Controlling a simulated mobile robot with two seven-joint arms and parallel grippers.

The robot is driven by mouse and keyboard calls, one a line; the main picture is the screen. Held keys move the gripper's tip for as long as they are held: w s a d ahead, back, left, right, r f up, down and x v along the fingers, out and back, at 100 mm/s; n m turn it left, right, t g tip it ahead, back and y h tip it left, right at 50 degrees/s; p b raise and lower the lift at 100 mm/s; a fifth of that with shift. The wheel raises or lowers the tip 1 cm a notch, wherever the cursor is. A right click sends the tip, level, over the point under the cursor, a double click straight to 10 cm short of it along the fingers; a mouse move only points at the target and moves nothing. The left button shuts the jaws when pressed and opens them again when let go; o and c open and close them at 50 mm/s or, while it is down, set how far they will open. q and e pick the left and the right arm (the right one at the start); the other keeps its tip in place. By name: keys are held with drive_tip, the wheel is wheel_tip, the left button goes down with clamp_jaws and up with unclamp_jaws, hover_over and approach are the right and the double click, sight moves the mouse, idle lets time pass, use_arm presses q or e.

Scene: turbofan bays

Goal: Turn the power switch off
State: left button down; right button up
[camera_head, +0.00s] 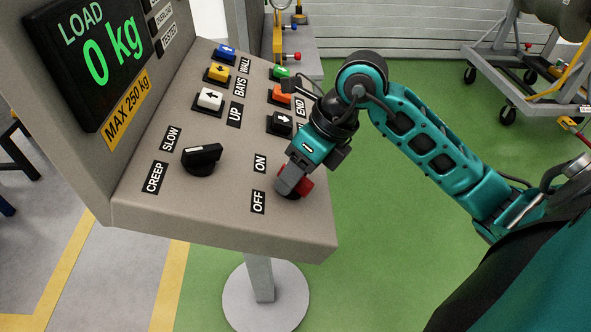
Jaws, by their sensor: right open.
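The power switch (306,188) is a red knob at the near right of the sloped grey control panel (232,212). It sits right of the ON label (260,163) and the OFF label (258,202). My right gripper (292,186) points down over the knob with its jaws open. Its grey fingers hide part of the knob, so I cannot tell whether they touch it or which way the knob is turned. My left gripper is not in view.
A black SLOW/CREEP knob (201,159) is at the panel's left. Several coloured push buttons, including a white one (210,100) and an orange one (281,94), sit farther up. A display (98,48) reads LOAD 0 kg. Green floor lies right of the panel.

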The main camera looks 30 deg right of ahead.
drive_tip(key=shift+c, duration=0.2)
clamp_jaws()
idle(0.3)
